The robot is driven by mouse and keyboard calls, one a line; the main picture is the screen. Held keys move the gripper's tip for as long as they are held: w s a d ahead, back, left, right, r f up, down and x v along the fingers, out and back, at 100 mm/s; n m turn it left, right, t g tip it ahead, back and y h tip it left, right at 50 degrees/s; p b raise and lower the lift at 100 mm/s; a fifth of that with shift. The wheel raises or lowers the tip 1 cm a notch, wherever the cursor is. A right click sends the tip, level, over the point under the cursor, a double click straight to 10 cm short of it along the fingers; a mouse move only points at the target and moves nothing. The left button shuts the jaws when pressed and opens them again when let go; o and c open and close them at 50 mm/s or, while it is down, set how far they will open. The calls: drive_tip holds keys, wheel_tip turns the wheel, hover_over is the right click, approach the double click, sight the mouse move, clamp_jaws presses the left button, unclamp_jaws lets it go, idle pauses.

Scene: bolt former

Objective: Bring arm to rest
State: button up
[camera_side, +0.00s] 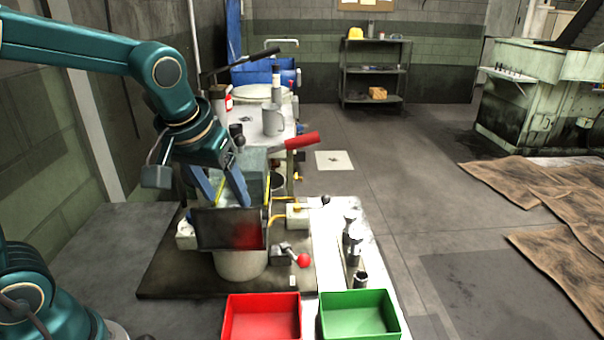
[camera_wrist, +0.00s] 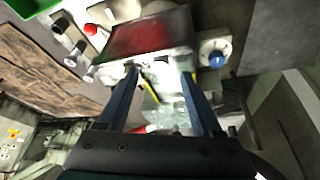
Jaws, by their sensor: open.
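My gripper (camera_side: 231,193) points down at the bolt former (camera_side: 240,262), just behind its dark shield plate (camera_side: 212,231). In the wrist view my gripper (camera_wrist: 158,78) shows two blue fingers spread apart, with no part seen held between them. The shield (camera_wrist: 150,35) shows reddish beyond the fingertips. A yellow strip (camera_wrist: 149,86) and the machine's pale metal show between the fingers. Whether the fingers touch the machine cannot be told.
A red bin (camera_side: 262,318) and a green bin (camera_side: 359,316) stand in front. Several bolt-like metal pieces (camera_side: 352,238) stand on the white table strip. A red-knobbed lever (camera_side: 303,260) and a red-handled lever (camera_side: 302,140) stick out nearby.

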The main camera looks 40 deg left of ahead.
drive_tip(key=shift+s+r, duration=0.1)
drive_tip(key=shift+r, duration=0.1)
drive_tip(key=shift+s+r+m, duration=0.1)
drive_tip(key=shift+r+m, duration=0.2)
drive_tip(key=shift+m, duration=0.3)
drive_tip(key=s+a+r+m+t+y, duration=0.1)
drive_tip(key=s+r+m+y, duration=0.1)
drive_tip(key=s+r+m, duration=0.3)
drive_tip(key=s+d+f+n+h, duration=0.1)
drive_tip(key=s+d+f+h, duration=0.2)
drive_tip(key=s+d+f, duration=0.3)
drive_tip(key=shift+h, duration=0.4)
